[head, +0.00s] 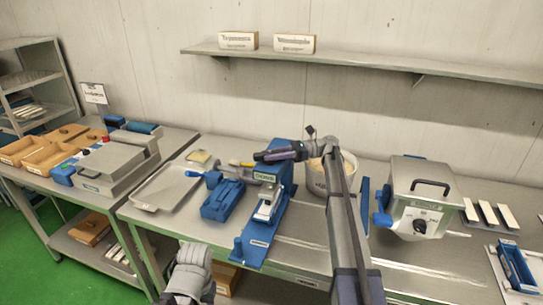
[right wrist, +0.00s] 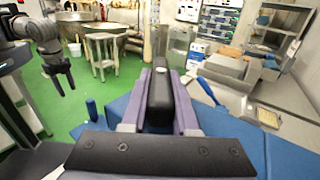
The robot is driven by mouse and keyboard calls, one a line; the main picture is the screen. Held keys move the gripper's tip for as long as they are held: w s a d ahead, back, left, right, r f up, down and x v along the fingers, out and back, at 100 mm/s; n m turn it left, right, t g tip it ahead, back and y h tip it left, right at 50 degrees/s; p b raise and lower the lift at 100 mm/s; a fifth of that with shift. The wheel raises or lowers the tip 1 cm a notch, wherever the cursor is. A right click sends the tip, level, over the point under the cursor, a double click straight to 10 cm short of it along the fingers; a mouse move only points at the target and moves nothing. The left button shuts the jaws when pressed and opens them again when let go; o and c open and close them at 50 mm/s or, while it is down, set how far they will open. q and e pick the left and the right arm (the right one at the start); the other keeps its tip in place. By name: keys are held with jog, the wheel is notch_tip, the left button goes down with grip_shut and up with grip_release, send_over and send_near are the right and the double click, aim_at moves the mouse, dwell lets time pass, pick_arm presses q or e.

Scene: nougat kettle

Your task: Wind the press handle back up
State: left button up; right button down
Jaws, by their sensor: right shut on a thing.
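The blue press (head: 250,248) stands on the steel table in the middle of the head view, with a white-labelled head. My right gripper (head: 264,155) is at the top of the press, reaching in from the right. In the right wrist view it is shut on the black press handle (right wrist: 159,98), which sits between its two fingers. The fingers hide much of the handle in the head view. My left arm shows at the lower left of the head view.
A white pot (head: 345,180) stands behind my right arm. A blue block-like fixture (head: 222,200) and a steel tray (head: 166,188) lie left of the press. Bare tabletop shows in front of the grey machine.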

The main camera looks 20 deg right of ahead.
aim_at(271, 151)
dwell(0.5)
jog(key=c, duration=0.7)
grip_release()
jog(key=shift+r, duration=0.1)
notch_tip(271, 151, up, 10)
jog(key=p, duration=1)
jog(key=shift+a, duration=0.1)
